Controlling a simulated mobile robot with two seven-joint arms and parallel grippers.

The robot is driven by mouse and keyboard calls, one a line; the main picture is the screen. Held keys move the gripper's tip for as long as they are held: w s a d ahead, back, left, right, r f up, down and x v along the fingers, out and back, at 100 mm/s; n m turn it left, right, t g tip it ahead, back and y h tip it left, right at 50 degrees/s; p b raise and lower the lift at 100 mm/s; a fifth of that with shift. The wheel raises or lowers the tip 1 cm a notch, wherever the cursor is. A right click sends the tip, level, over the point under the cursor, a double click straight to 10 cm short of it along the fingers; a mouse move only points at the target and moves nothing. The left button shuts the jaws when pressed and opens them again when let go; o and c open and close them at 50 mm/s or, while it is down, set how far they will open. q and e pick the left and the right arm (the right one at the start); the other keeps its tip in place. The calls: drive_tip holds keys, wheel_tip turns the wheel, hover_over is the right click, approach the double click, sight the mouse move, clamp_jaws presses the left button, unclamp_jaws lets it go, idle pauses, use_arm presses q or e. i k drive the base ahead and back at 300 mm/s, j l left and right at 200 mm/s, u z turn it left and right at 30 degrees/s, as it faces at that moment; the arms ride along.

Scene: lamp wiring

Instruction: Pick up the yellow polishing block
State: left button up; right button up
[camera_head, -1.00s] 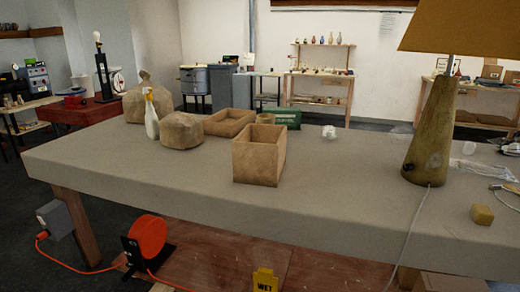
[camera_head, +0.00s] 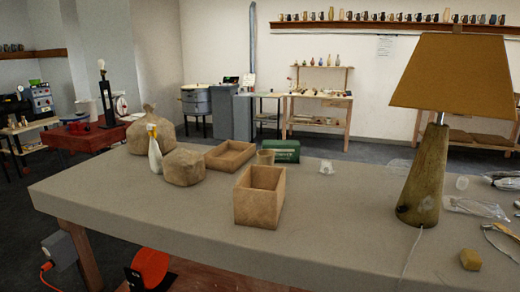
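The yellow polishing block (camera_head: 470,259) is a small yellowish cube. It lies on the grey worktable (camera_head: 330,235) near the front right, in front of and to the right of the lamp's base. Nothing covers it. Neither of my grippers shows in the head view.
A lamp (camera_head: 427,180) with a brown shade stands left of the block, its cord running toward the table's front edge. Clear plastic bags (camera_head: 475,207) and a metal tool (camera_head: 500,241) lie behind and right of the block. An open wooden box (camera_head: 259,197) stands mid-table, with clear tabletop between.

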sight(470, 260)
drive_tip(key=z, duration=1.45)
drive_tip(key=u, duration=0.45)
drive_tip(key=i+l+u, duration=0.1)
drive_tip(key=u, duration=0.4)
drive_tip(key=l+u, duration=0.15)
drive_tip(key=u, duration=0.3)
drive_tip(key=l+u, duration=0.7)
drive_tip(key=l, duration=0.15)
drive_tip(key=k+l+u, duration=0.15)
drive_tip(key=l, duration=0.3)
drive_tip(key=l+u, duration=0.2)
drive_tip(key=l, duration=0.3)
drive_tip(key=k+l, duration=0.1)
drive_tip(key=l, duration=0.5)
drive_tip(key=k+l, duration=0.15)
drive_tip(key=l, duration=0.15)
drive_tip(key=l+u, duration=0.05)
